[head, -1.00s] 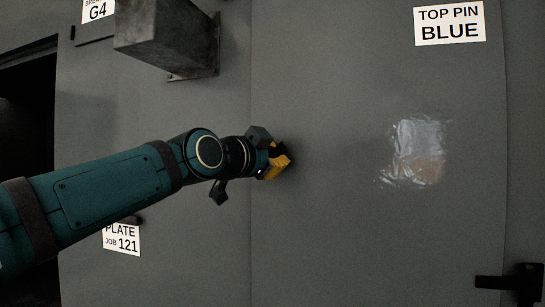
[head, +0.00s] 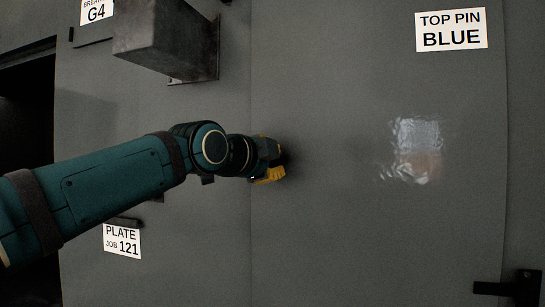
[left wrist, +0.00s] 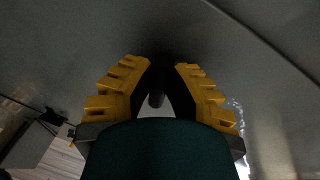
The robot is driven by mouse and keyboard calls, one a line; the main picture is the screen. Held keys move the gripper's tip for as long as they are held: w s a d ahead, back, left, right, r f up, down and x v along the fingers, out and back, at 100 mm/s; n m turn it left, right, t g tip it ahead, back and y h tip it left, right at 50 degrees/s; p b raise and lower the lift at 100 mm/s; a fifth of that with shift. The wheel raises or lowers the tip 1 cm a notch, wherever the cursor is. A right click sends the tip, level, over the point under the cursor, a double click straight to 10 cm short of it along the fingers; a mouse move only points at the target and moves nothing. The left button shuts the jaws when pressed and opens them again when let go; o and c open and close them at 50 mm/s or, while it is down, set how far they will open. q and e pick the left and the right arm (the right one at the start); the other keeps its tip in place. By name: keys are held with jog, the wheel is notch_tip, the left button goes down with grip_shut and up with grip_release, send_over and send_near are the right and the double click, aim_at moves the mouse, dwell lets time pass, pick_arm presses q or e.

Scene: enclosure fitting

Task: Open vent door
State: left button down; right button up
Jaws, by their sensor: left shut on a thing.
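A wide grey panel face (head: 340,230) fills the middle of the head view; no label marks it as the vent door, so I cannot tell which panel that is. My left gripper (head: 273,165) is at this face, just right of a vertical seam. My right gripper is not in view.
A grey box-like block (head: 165,40) juts out above my left arm. A black handle (head: 508,288) is at lower right. Labels read "TOP PIN BLUE" (head: 451,30) and "PLATE JOB 121" (head: 122,240). A shiny patch (head: 416,150) lies right of the gripper. A dark opening (head: 25,120) is at left.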

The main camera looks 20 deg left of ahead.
pick_arm(q)
jog(key=shift+r+m+y+p, duration=0.25)
jog(key=shift+m+y+p, duration=0.25)
jog(key=shift+m, duration=0.4)
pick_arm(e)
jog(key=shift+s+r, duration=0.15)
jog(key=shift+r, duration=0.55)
pick_arm(q)
jog(key=shift+a, duration=0.1)
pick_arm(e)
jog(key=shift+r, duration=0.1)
